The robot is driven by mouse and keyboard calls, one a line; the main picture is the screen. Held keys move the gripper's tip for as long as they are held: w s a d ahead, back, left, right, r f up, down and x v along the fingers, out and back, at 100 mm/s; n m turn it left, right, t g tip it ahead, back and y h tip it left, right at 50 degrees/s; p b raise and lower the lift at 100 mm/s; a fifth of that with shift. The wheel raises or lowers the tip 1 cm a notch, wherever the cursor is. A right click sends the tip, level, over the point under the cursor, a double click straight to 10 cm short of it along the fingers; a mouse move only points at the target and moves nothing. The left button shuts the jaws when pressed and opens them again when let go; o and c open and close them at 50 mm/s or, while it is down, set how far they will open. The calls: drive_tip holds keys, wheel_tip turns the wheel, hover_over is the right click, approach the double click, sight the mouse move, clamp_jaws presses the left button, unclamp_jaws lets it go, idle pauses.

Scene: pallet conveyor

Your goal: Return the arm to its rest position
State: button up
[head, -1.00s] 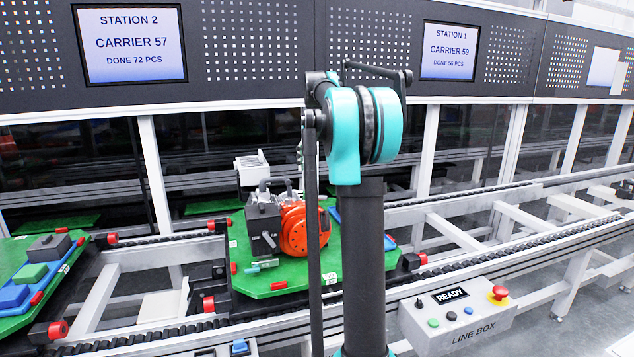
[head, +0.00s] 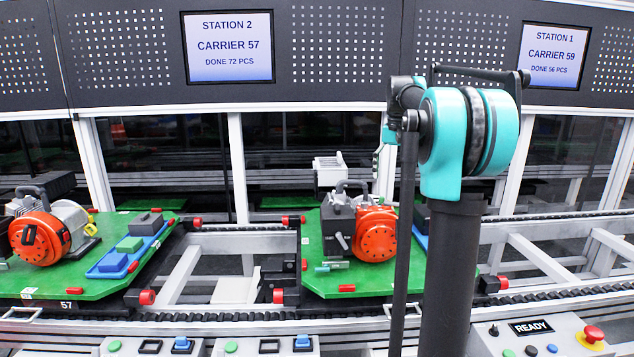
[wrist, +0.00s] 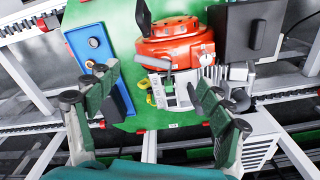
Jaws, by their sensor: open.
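My gripper (wrist: 153,85) shows in the wrist view with its two dark green fingers spread wide and nothing between them. It is above a green pallet (wrist: 113,14) that bears an orange and grey machine (wrist: 177,45) and a blue tray (wrist: 85,38). In the head view my arm is raised and folded, with its teal joint in front of the right pallet (head: 316,262). The gripper cannot be made out there. The machine on that pallet (head: 374,236) stands left of my arm column. The blue tray there is mostly hidden behind the arm.
A second green pallet (head: 25,281) at left carries another orange machine (head: 36,240) and a blue tray (head: 110,268) with several parts. Conveyor rails (head: 230,243) run across the view. A line box (head: 545,338) with an emergency button (head: 591,335) stands at lower right.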

drive_tip(key=s+a+f+n+t, duration=0.1)
drive_tip(key=s+a+f, duration=0.2)
drive_tip(key=s+f, duration=0.7)
drive_tip(key=s+a+f+n+t, duration=0.1)
drive_tip(key=s+a+f, duration=0.3)
drive_tip(key=s+f, duration=0.7)
drive_tip(key=s+a+f+n+t, duration=0.1)
drive_tip(key=s+a+f+n, duration=0.1)
drive_tip(key=s+f, duration=0.9)
drive_tip(key=shift+s+a+f+n+t, duration=0.15)
drive_tip(key=shift+s+a+n+t, duration=0.2)
drive_tip(key=shift+a, duration=0.4)
drive_tip(key=shift+w, duration=0.1)
